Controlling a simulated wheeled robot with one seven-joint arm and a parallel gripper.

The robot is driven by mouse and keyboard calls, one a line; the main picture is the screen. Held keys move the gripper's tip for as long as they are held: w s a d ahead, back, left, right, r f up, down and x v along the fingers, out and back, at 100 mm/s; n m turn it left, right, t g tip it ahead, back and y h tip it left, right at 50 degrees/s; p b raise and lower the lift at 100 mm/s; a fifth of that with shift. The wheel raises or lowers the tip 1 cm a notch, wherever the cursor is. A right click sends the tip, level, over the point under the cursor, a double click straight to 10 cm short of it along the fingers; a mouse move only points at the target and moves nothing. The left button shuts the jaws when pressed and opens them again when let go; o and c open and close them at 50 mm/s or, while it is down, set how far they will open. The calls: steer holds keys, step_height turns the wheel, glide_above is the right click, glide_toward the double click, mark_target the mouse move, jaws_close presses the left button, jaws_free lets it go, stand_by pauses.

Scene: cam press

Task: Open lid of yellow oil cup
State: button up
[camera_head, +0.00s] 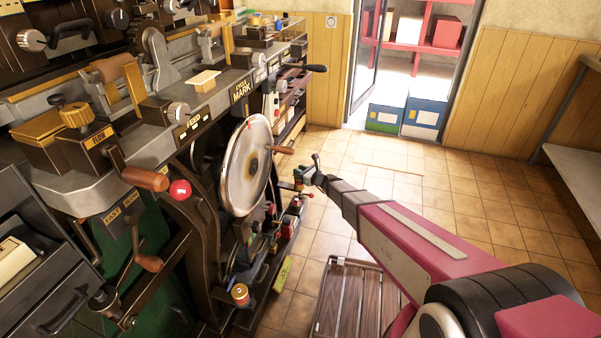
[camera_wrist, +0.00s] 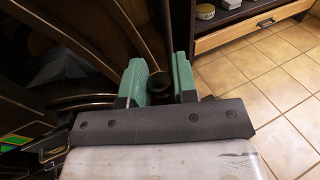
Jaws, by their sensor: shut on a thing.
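A small yellow cup (camera_head: 240,294) with a reddish top stands low on the machine's base ledge in the head view; whether it is the oil cup meant, I cannot tell for sure. My gripper (camera_head: 300,177) is to the right of the big wheel, well apart from that cup. In the wrist view my gripper (camera_wrist: 160,82) has its green fingers closed on a dark round thing (camera_wrist: 158,79). The fingers hide part of it, and I cannot tell whether it is a lid. The yellow cup is not recognisable in the wrist view.
The large metal wheel (camera_head: 246,165) with a wooden handle (camera_head: 283,150) is just left of my gripper. Small red-topped cups (camera_head: 288,221) stand along the base ledge. A slatted wooden platform (camera_head: 350,298) lies below my arm. Tiled floor (camera_head: 430,190) to the right is clear.

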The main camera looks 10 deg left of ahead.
steer(key=a+n+g+h, duration=0.1)
steer(key=h, duration=0.1)
steer(key=a+r+h, duration=0.1)
steer(key=h, duration=0.2)
steer(key=shift+r+n+g, duration=0.15)
steer(key=shift+n+g, duration=0.25)
steer(key=shift+w+a+n+g+h, duration=0.15)
steer(key=shift+a+h, duration=0.25)
steer(key=shift+h, duration=0.5)
steer(key=shift+a+n+g+h, duration=0.25)
steer(key=shift+a+h, duration=0.1)
steer(key=shift+h, duration=0.55)
steer(key=shift+a+h, duration=0.1)
steer(key=shift+h, duration=0.2)
steer(key=o, duration=0.9)
steer(key=shift+c, duration=0.2)
steer(key=shift+r, duration=0.1)
steer(key=v, duration=1)
steer(key=shift+s+r, duration=0.2)
steer(key=shift+d, duration=0.25)
